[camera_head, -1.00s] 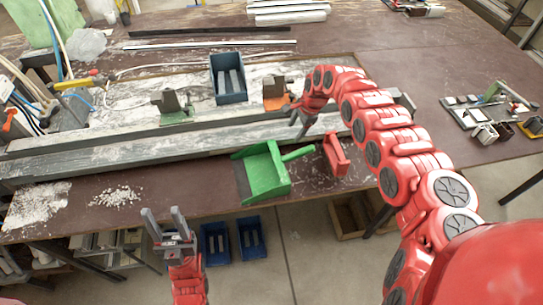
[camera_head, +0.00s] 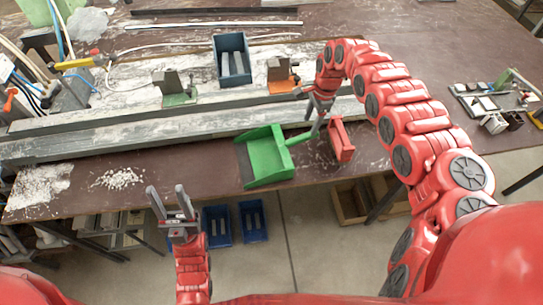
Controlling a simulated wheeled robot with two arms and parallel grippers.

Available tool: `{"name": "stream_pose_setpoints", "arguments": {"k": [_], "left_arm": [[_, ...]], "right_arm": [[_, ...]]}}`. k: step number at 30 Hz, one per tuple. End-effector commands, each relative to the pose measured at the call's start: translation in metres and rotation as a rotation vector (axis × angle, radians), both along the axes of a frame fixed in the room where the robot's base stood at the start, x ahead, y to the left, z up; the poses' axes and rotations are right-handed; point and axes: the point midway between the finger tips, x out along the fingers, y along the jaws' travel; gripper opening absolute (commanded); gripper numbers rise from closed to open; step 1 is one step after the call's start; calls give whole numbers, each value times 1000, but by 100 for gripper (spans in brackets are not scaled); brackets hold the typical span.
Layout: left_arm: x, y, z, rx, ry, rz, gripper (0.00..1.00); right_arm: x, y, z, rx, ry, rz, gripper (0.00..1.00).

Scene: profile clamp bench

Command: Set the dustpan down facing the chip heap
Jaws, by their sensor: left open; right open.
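The green dustpan (camera_head: 268,156) lies at the front part of the brown bench, with its handle pointing right and its dark open edge to the left. The chip heap (camera_head: 117,179) is a scatter of pale chips on the bench, left of the dustpan with bare bench between. My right gripper (camera_head: 313,118) is open just above the end of the dustpan handle; whether it touches the handle cannot be told. My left gripper (camera_head: 168,190) is open and empty, fingers up, at the bench's front edge between the heap and the dustpan.
A long grey profile (camera_head: 120,133) runs behind. A blue bin (camera_head: 232,60) and orange clamp (camera_head: 282,84) stand further back. Pale dust (camera_head: 40,190) lies at the far left.

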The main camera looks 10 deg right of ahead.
Motion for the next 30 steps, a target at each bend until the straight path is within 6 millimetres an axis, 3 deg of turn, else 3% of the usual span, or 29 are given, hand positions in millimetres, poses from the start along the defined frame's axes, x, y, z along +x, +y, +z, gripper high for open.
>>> {"name": "stream_pose_setpoints", "arguments": {"k": [6, 13, 26, 30], "left_arm": [[0, 0, -33, 0, 0, 0, 50], [0, 0, -39, 0, 0, 0, 50], [0, 0, -41, 0, 0, 0, 50], [0, 0, -41, 0, 0, 0, 50]], "right_arm": [[0, 5, -37, 1, -1, 1, 65], [-2, 10, -63, 1, 3, -1, 65], [-1, 11, -71, 1, 0, -1, 65], [-1, 11, -71, 1, 0, -1, 40]]}}
